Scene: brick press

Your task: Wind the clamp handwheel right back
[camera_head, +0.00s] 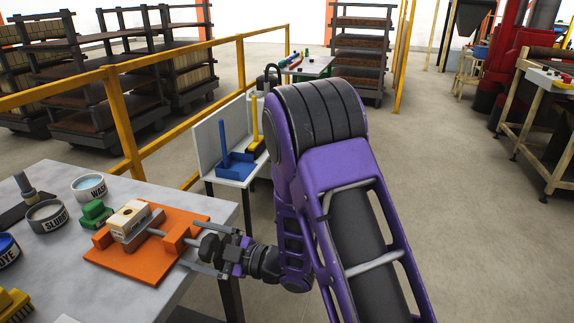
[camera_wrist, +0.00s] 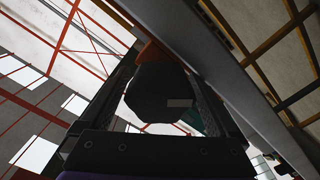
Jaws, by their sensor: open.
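The orange clamp (camera_head: 130,262) lies on the grey table, with a cream brick (camera_head: 130,216) in it. A grey jaw plate stands close along the brick's side; I cannot tell whether they touch. A screw runs from it through an orange block to the dark handwheel (camera_head: 210,247) at the table's right edge. My gripper (camera_head: 208,256) is at the handwheel, reaching in from the right. In the wrist view the dark, round handwheel (camera_wrist: 160,92) sits between the two fingers of my gripper (camera_wrist: 168,75). The fingers are open, with visible space at its sides.
The table (camera_head: 60,185) also holds a green block (camera_head: 95,213), a wash pot (camera_head: 90,187), a slurry pot (camera_head: 47,216), a blue dye pot (camera_head: 8,250) and a yellow brush (camera_head: 12,304). A yellow railing (camera_head: 122,125) runs behind.

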